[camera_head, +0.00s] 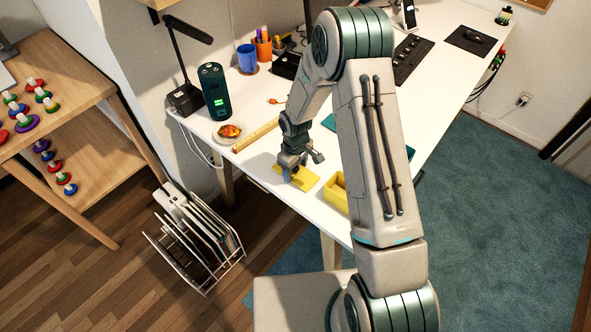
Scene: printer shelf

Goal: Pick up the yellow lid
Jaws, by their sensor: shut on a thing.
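The yellow lid (305,178) is a flat piece near the front edge of the white desk. My gripper (290,177) points down at it and is shut on it, covering part of its middle. I cannot tell whether the lid touches the desk or is slightly above it. A yellow open box (336,193) stands just to the right of the lid, partly hidden by my arm.
A wooden ruler (256,135) and a plate with food (229,132) lie to the left. A dark green cylinder (214,91), a blue cup (247,58) and a black keyboard (411,58) are farther back. A wire rack (195,240) stands on the floor.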

